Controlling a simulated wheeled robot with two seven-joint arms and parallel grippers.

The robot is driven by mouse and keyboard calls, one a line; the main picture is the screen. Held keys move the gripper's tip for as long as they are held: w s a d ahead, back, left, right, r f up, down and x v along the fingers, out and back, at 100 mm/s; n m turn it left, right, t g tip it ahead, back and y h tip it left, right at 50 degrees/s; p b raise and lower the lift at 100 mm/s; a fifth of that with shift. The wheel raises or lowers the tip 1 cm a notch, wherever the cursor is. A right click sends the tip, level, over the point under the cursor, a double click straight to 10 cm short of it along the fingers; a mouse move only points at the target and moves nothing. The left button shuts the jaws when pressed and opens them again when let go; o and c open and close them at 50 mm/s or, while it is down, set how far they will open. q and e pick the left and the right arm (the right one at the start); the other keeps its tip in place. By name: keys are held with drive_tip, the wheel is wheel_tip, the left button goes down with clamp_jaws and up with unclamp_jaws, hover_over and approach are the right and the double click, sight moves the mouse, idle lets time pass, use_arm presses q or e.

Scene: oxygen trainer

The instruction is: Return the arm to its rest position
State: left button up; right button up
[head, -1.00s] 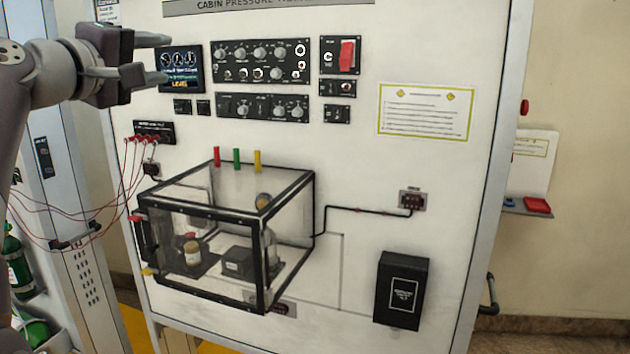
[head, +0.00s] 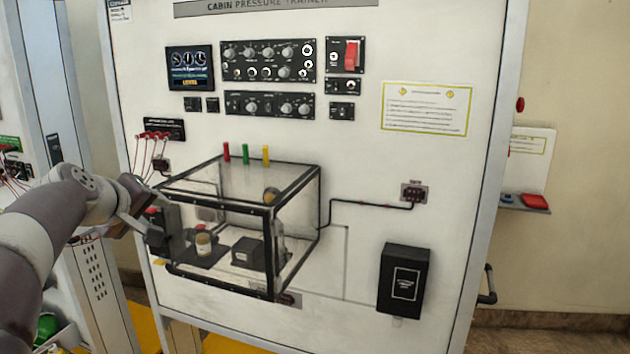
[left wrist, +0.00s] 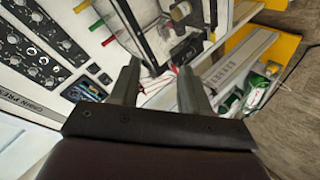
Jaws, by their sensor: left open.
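My left arm (head: 45,215) comes in from the left in the head view. Its gripper (head: 165,220) is in front of the left side of the clear chamber box (head: 235,200) and partly covers that side. In the left wrist view the two fingers (left wrist: 160,78) stand apart with nothing between them. The panel (head: 360,165) and box show beyond the fingers there. I cannot tell whether the gripper touches the box. My right gripper is not in view.
Red leads (head: 152,150) hang from a socket strip near my left arm. Switch modules (head: 268,60) and a screen (head: 190,68) are on the upper panel. A black box (head: 404,280) is at lower right.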

use_arm(q)
drive_tip(key=s+d+f+m+g, duration=0.2)
drive_tip(key=s+f, duration=0.2)
drive_tip(key=f, duration=0.4)
drive_tip(key=s+d+f+m+g, duration=0.1)
drive_tip(key=s+f+g, duration=0.15)
drive_tip(key=f, duration=0.55)
drive_tip(key=s+d+f+m+g, duration=0.2)
drive_tip(key=s+f, duration=0.2)
drive_tip(key=f, duration=0.3)
drive_tip(key=s+d+f+m+g, duration=0.2)
drive_tip(key=s+f, duration=0.3)
drive_tip(key=s, duration=0.3)
drive_tip(key=s+d+f+m+g, duration=0.2)
drive_tip(key=s+d+f, duration=0.2)
drive_tip(key=s+f, duration=0.2)
drive_tip(key=shift+s+d+m+y, duration=0.15)
drive_tip(key=shift+s+m+y, duration=0.2)
drive_tip(key=shift+s, duration=0.9)
